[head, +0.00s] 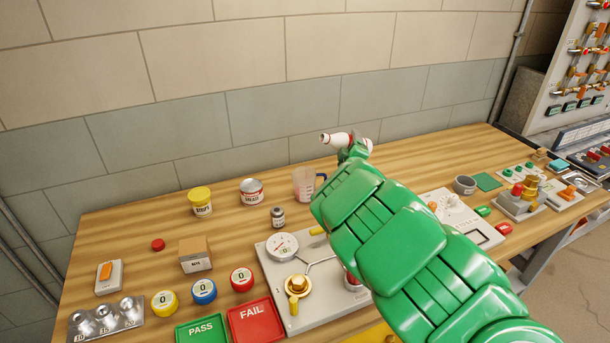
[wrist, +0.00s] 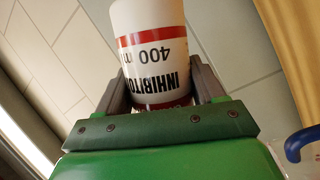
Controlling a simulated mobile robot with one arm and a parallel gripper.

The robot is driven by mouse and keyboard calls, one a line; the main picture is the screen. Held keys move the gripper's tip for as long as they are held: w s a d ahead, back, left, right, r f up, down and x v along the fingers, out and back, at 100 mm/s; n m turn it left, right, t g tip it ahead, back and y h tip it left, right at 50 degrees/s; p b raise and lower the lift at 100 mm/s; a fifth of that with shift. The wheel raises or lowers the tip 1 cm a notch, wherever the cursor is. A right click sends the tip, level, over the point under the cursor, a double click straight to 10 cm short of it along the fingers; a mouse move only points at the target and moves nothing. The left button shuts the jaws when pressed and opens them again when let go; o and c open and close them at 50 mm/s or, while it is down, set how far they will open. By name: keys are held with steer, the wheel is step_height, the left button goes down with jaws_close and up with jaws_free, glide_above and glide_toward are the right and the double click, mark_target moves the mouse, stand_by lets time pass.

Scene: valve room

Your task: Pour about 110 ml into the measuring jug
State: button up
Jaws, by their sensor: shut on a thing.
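My gripper (head: 352,148) is shut on a white bottle (head: 337,139) with red bands, held above the table. In the wrist view, the bottle (wrist: 152,55) sits between both fingers and its label reads "INHIBITOR 400", upside down. In the head view the bottle lies nearly on its side, its narrow end pointing left. The clear measuring jug (head: 304,183) with a blue handle stands on the table below and slightly left of that end. Its side looks faintly pinkish; I cannot read its level. No stream shows. The jug's blue handle (wrist: 298,146) shows at the wrist view's right edge.
A grey-lidded tin (head: 252,193), a yellow-lidded tin (head: 201,203) and a small dark jar (head: 278,216) stand left of the jug. A gauge panel (head: 287,256) lies in front, partly hidden by my arm. A grey cup (head: 465,185) stands to the right.

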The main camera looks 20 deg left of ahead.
mark_target(337, 149)
steer(key=shift+s+a+f, duration=0.1)
steer(key=shift+f, duration=0.15)
steer(key=shift+m, duration=0.3)
stand_by(1.4)
steer(key=shift+s+a+f+m+g, duration=0.15)
steer(key=shift+f+m, duration=0.15)
steer(key=shift+f, duration=0.2)
steer(key=shift+s+a+f+m+g, duration=0.15)
steer(key=shift+f+m, duration=0.15)
steer(key=shift+f, duration=0.2)
steer(key=m, duration=0.1)
steer(key=s+a+r+m+g, duration=0.1)
steer(key=m, duration=0.1)
steer(key=shift+s+a+r+g, duration=0.1)
steer(key=shift+s+a+g, duration=0.05)
steer(key=shift+a+g, duration=0.15)
steer(key=shift+f+m+g, duration=0.5)
steer(key=shift+f+m, duration=0.2)
steer(key=shift+m, duration=0.1)
steer(key=shift+s+a+r+m+g+y+b, duration=0.1)
steer(key=shift+s+a+r+m+g, duration=0.25)
steer(key=shift+m, duration=0.3)
steer(key=shift+s+a+r+m+g+y+b, duration=0.15)
steer(key=shift+r+m+g, duration=0.25)
steer(key=shift+m, duration=0.2)
steer(key=shift+s+a+r+m+g+y+b, duration=0.1)
steer(key=shift+s+r+m+g, duration=0.25)
steer(key=shift+m, duration=0.3)
steer(key=shift+r, duration=0.1)
stand_by(0.5)
